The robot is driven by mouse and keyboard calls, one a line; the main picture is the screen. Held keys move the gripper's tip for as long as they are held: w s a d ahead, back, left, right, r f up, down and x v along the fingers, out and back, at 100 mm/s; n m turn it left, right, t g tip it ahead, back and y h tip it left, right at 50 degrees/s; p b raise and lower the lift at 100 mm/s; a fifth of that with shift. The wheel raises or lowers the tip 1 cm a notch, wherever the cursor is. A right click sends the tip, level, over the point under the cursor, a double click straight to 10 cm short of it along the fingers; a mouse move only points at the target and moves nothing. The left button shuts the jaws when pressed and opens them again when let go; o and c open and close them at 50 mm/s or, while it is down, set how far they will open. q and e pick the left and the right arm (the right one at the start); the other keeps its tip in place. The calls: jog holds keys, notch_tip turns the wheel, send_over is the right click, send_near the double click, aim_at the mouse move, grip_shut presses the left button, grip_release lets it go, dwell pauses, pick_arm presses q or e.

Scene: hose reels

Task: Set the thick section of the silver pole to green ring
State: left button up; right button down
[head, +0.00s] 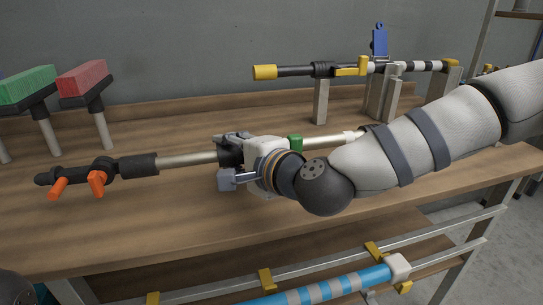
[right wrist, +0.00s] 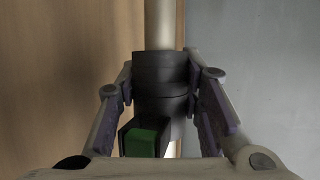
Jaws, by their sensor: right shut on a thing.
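The silver pole (head: 187,159) lies roughly level above the bench, with a black grip and orange levers (head: 96,182) at its left end. My right gripper (head: 229,152) is shut on the black clamp collar (right wrist: 160,80) around the pole. In the right wrist view, its fingers (right wrist: 163,100) flank the collar, and a green block (right wrist: 141,143) sits in a black housing just below it. In the head view, a green piece (head: 295,143) shows at the pole beyond my palm; I cannot tell whether it is that block. My wrist hides part of the pole. My left gripper is out of view.
A black-and-white pole (head: 295,71) with yellow parts rests on posts behind. Green (head: 27,84) and red (head: 82,77) blocks stand on posts at left. A blue striped pole (head: 320,290) lies below the wooden bench (head: 150,225). The bench's front left is clear.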

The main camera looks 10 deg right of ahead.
aim_at(169, 164)
jog(key=a+p, duration=0.1)
jog(key=a, duration=1)
jog(key=shift+s+a, duration=0.15)
jog(key=shift+a, duration=0.15)
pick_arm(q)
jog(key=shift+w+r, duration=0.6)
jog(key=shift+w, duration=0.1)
pick_arm(e)
jog(key=c, duration=1.1)
grip_release()
jog(key=v, duration=1.2)
